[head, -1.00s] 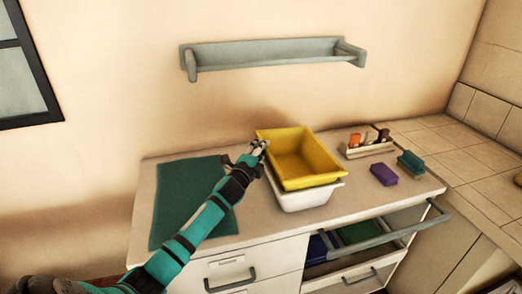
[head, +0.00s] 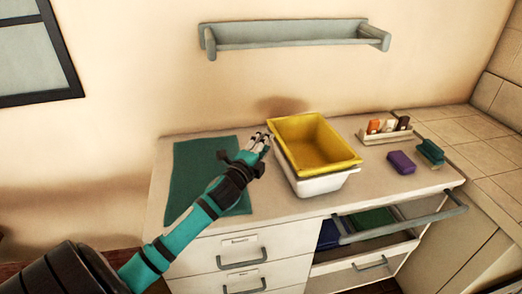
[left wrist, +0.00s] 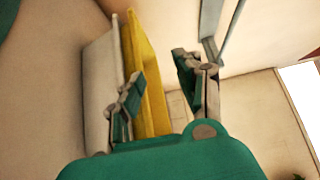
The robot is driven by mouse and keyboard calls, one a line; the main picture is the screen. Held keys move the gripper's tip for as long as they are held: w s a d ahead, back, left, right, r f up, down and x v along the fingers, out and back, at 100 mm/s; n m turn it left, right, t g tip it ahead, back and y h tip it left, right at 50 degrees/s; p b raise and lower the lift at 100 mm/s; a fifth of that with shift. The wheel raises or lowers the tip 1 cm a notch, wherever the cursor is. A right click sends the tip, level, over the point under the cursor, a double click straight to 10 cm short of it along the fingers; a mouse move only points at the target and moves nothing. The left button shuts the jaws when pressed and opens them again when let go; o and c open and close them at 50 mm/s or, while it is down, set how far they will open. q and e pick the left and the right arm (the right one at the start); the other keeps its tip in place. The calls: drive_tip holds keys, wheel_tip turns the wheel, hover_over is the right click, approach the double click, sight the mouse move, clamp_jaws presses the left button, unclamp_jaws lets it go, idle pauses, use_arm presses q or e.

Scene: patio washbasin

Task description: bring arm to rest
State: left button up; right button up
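My left arm reaches from the lower left over the countertop. Its gripper (head: 263,141) is open and empty, just left of the yellow basin (head: 318,145). The yellow basin sits stacked in a white basin (head: 325,184) on the counter. In the left wrist view the two fingers of my gripper (left wrist: 158,85) stand well apart. The yellow basin (left wrist: 143,75) and white basin (left wrist: 100,90) show edge-on behind one finger. I cannot tell whether that finger touches a rim. My right gripper is in neither view.
A teal mat (head: 195,185) lies under my arm on the countertop (head: 285,205). A caddy (head: 385,136) with bottles, a purple sponge (head: 401,162) and a teal brush (head: 430,152) are at right. An open drawer (head: 400,225) sticks out at front. A shelf (head: 295,35) hangs above.

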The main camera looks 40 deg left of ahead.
use_arm(q)
drive_tip(key=shift+s+d, duration=0.2)
drive_tip(key=shift+s, duration=0.75)
